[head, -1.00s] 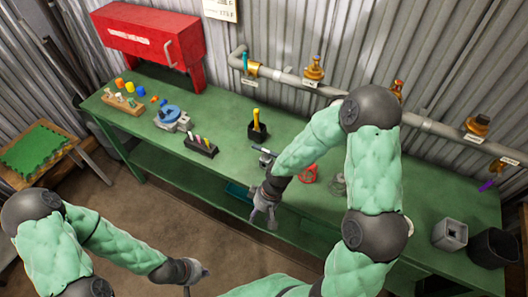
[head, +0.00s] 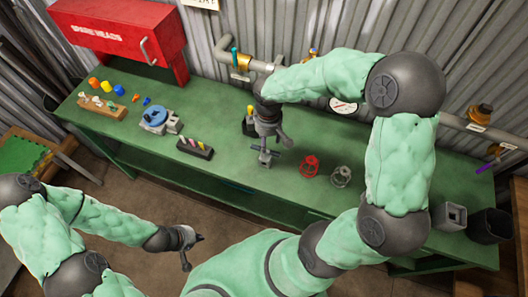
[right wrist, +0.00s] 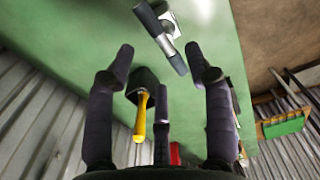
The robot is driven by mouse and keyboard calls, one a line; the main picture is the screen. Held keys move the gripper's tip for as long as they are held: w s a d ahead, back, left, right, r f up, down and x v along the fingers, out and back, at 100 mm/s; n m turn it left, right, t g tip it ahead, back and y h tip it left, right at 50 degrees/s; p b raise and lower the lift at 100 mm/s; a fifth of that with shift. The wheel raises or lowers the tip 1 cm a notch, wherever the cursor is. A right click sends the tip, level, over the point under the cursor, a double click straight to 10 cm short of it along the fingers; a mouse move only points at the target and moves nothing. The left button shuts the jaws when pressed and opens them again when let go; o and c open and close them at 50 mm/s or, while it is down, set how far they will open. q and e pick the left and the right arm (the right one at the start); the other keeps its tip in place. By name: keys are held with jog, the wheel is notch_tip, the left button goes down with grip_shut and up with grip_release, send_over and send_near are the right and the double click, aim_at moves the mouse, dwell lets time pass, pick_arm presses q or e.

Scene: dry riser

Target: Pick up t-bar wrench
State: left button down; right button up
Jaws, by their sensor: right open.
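The t-bar wrench (right wrist: 160,38), a grey bar with dark ends, lies on the green bench in the right wrist view, just beyond my fingertips. In the head view it is largely hidden by my right gripper, so contact cannot be told. My right gripper (head: 267,157) points down over the bench at the wrench. In the right wrist view its fingers (right wrist: 160,58) are spread, with nothing held between them. My left gripper (head: 190,242) hangs in front of the bench, away from the wrench; its finger opening is unclear.
A black holder with a yellow-handled tool (right wrist: 141,115) stands close to my right fingers. A dark marker block (head: 195,148) and a blue-topped vise (head: 157,117) are to the left. A red wire item (head: 309,166) and a grey one (head: 341,176) are to the right.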

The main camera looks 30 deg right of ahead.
aim_at(265, 157)
jog(key=shift+w+f, duration=0.15)
jog(key=shift+f, duration=0.45)
jog(key=shift+w+f, duration=0.15)
jog(key=shift+f, duration=0.4)
jog(key=shift+s+f+b, duration=0.15)
jog(key=shift+f+b, duration=0.2)
jog(key=shift+f, duration=0.3)
notch_tip(265, 157, down, 4)
jog(key=shift+a+f+b, duration=0.1)
jog(key=shift+b, duration=0.65)
grip_shut()
